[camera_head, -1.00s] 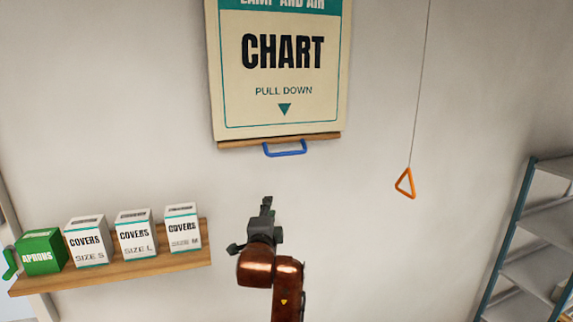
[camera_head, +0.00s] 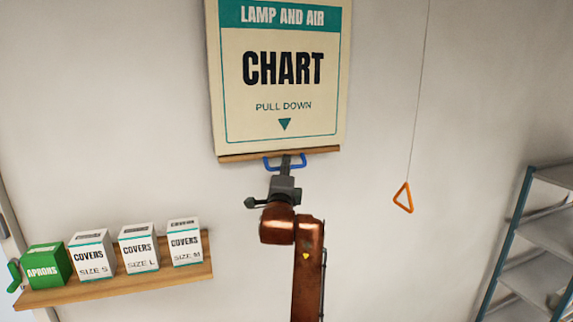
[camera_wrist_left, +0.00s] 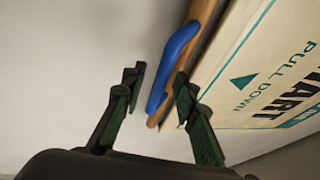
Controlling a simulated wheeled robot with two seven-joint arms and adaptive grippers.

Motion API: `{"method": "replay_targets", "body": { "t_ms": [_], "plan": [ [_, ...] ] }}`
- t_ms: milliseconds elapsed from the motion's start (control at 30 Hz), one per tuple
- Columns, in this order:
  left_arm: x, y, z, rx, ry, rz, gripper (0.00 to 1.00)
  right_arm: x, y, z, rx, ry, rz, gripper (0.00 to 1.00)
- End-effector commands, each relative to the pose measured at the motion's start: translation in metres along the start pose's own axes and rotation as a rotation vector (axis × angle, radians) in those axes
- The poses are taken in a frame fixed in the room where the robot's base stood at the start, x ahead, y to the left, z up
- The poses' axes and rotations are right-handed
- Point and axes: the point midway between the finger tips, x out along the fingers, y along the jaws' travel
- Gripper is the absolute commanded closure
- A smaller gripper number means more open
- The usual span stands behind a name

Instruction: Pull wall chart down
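The cream wall chart (camera_head: 283,95) with a teal band hangs on the wall, a wooden bar (camera_head: 230,157) along its bottom edge. A blue handle (camera_head: 301,163) hangs under the bar; it also shows in the left wrist view (camera_wrist_left: 176,58). My left gripper (camera_head: 286,162) is at the handle from below, overlapping its middle in the head view. In the left wrist view my left gripper (camera_wrist_left: 157,82) is open, fingers apart, with the handle's lower part between or just beyond the tips. Contact cannot be told. My right gripper is not in view.
An orange triangular pull (camera_head: 403,197) hangs on a cord to the right. A wooden shelf (camera_head: 120,287) at lower left holds a green aprons box (camera_head: 45,266) and several white cover boxes. A metal rack (camera_head: 545,233) stands at far right. The wall around the handle is clear.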

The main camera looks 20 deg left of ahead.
Motion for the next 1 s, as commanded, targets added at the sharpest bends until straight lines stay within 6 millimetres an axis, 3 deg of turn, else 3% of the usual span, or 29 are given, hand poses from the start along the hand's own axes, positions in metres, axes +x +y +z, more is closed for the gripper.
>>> {"method": "replay_targets", "body": {
  "t_ms": [267, 700, 1000],
  "plan": [
    [0.0023, 0.0009, 0.0, 0.0, 0.0, 0.0, 0.73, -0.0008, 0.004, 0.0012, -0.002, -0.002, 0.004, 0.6],
    [0.0021, 0.001, 0.0001, -0.001, 0.0, 0.0, 1.0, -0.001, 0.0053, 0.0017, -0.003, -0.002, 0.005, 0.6],
    [0.0021, 0.001, 0.0002, -0.001, 0.0, 0.0, 1.0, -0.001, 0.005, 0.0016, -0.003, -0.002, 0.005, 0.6]
  ]
}}
